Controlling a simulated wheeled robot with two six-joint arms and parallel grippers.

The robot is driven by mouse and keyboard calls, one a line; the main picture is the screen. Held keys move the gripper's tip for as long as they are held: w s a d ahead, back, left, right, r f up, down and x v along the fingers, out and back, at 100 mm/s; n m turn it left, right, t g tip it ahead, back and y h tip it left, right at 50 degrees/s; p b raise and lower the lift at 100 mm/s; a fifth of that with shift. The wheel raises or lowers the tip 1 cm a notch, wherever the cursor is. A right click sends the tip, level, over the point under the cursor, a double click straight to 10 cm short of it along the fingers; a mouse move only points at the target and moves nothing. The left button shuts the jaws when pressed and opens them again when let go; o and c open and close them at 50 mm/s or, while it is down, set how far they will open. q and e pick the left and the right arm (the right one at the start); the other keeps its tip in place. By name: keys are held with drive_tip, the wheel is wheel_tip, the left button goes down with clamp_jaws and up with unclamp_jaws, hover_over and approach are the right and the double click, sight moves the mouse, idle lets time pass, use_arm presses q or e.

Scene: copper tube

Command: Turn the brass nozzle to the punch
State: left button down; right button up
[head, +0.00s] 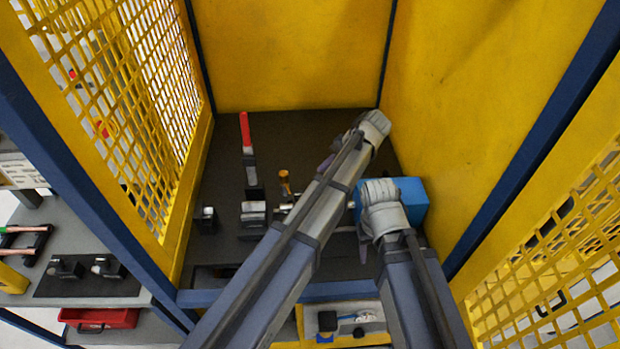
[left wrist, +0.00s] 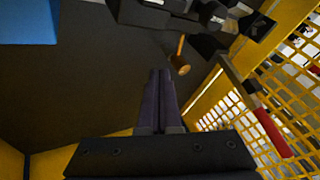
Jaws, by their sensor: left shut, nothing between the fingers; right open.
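The brass nozzle (head: 284,183) is a small orange-brown upright piece in the middle of the dark bench, left of my left forearm. It also shows in the left wrist view (left wrist: 180,62), beyond the fingertips and to the right. My left gripper (head: 325,165) is partly covered by its own arm. In the left wrist view its purple fingers (left wrist: 161,75) are together, empty and apart from the nozzle. I cannot tell for sure which part is the punch. A blue block (head: 410,198) stands at the right, partly behind my right wrist.
A red-handled lever (head: 245,132) stands left of the nozzle, with metal fixtures (head: 253,212) in front of it. A small dark block (head: 208,218) is further left. Yellow walls and mesh (head: 150,90) enclose the bench. The bench's back left is clear.

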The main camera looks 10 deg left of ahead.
sight(287, 184)
use_arm(q)
drive_tip(key=b+x, duration=0.8)
drive_tip(key=x, duration=0.2)
drive_tip(key=shift+d+f, duration=0.15)
drive_tip(key=shift+d, duration=0.05)
use_arm(e)
wheel_tip(287, 184, down, 8)
drive_tip(key=shift+f, duration=0.25)
use_arm(q)
drive_tip(key=shift+s+a, duration=0.7)
drive_tip(key=shift+a, duration=0.3)
drive_tip(key=shift+s+a+f, duration=0.1)
drive_tip(key=shift+s+a, duration=0.25)
drive_tip(key=shift+a, duration=0.35)
use_arm(e)
drive_tip(key=shift+f, duration=0.1)
